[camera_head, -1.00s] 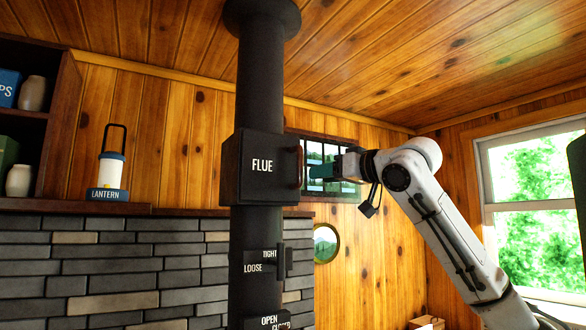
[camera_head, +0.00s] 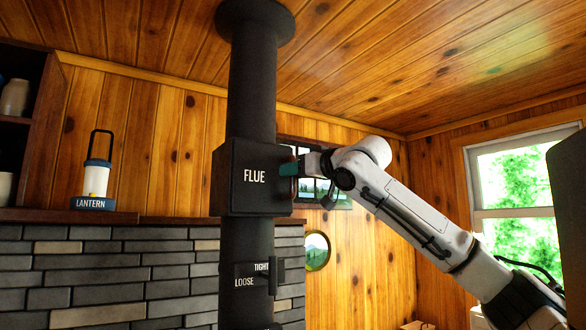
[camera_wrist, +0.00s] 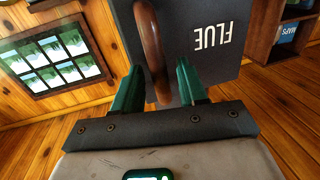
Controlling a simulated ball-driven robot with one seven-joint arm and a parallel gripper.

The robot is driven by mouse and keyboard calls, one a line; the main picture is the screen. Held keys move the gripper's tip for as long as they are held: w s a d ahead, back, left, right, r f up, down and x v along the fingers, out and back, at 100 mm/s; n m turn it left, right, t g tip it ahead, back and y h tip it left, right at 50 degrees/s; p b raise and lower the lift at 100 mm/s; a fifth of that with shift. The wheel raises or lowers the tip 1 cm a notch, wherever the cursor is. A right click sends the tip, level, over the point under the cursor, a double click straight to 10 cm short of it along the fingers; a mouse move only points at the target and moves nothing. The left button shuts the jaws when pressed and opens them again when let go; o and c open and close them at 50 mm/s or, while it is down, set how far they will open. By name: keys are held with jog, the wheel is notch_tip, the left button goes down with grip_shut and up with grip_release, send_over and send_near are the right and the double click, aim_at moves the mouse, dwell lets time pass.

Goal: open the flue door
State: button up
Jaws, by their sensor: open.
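The flue door is the dark box front labelled FLUE (camera_head: 252,178) on the black stovepipe, and it looks closed. In the wrist view the dark flue face (camera_wrist: 205,25) shows with its lettering upside down. A brown curved handle (camera_wrist: 152,50) stands out from it. My gripper (camera_wrist: 160,85) is open, with one green finger on each side of the handle; I cannot tell whether either finger touches it. In the head view my gripper (camera_head: 289,168) is at the box's right edge, and the handle there is mostly hidden by the fingers.
Below the box, the pipe carries a LOOSE/TIGHT lever plate (camera_head: 258,275). A lantern (camera_head: 96,170) stands on the mantel (camera_head: 50,215) over the stone wall at left. A barred window (camera_head: 330,190) is behind my gripper.

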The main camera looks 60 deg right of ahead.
jog(key=shift+w+d, duration=0.15)
jog(key=shift+w, duration=0.4)
grip_shut()
